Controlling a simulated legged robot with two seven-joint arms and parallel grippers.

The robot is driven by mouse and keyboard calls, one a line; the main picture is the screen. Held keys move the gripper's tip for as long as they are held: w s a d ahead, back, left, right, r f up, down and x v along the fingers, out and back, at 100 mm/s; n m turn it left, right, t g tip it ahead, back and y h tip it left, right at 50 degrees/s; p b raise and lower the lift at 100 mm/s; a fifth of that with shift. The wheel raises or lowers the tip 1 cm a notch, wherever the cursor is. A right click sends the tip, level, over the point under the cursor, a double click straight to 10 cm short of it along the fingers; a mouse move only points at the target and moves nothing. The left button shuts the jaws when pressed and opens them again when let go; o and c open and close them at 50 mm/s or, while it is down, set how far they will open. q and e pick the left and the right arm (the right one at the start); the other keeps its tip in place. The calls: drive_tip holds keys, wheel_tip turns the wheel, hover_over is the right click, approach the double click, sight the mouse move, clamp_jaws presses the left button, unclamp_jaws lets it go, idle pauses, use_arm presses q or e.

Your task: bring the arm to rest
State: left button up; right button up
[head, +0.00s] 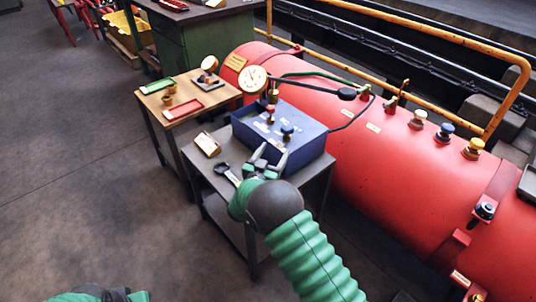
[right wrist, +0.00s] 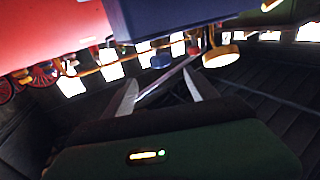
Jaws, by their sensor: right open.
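My right arm (head: 305,250) reaches up from the bottom of the head view. Its gripper (head: 265,160) is open at the front edge of the blue box (head: 305,150), over the grey table. I cannot tell whether it touches the box. The right wrist view shows the two fingers (right wrist: 160,92) spread apart with nothing held between them. The blue box also shows at the top of that view (right wrist: 170,15). A green and dark part of my own body shows at the bottom left of the head view. My left gripper is not in view.
The grey table (head: 203,166) also bears a small brass-coloured block (head: 207,144) and a dark tool (head: 228,174). A wooden table (head: 160,113) with trays stands behind. The red boiler (head: 390,160) lies along the right. Floor at left (head: 90,190) is clear.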

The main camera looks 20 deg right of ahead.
drive_tip(key=s+a+f+n+g+y, duration=0.2)
drive_tip(key=s+a+n+g+y, duration=0.2)
drive_tip(key=s+a+n+y, duration=0.55)
drive_tip(key=s+d+f+g+y+p, duration=0.2)
drive_tip(key=s+g, duration=0.5)
drive_tip(key=s, duration=1.9)
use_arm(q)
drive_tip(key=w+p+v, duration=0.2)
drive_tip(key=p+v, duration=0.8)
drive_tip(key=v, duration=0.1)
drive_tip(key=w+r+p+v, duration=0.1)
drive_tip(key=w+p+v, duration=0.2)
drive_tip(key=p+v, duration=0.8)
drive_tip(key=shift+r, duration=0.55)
use_arm(e)
drive_tip(key=w+v, duration=0.2)
drive_tip(key=v, duration=0.9)
drive_tip(key=w+d+r+v, duration=0.1)
drive_tip(key=w+v, duration=0.1)
drive_tip(key=v, duration=0.9)
drive_tip(key=shift+w+d+m+y, duration=0.35)
drive_tip(key=shift+w+d+m, duration=0.05)
drive_tip(key=shift+w+m, duration=0.05)
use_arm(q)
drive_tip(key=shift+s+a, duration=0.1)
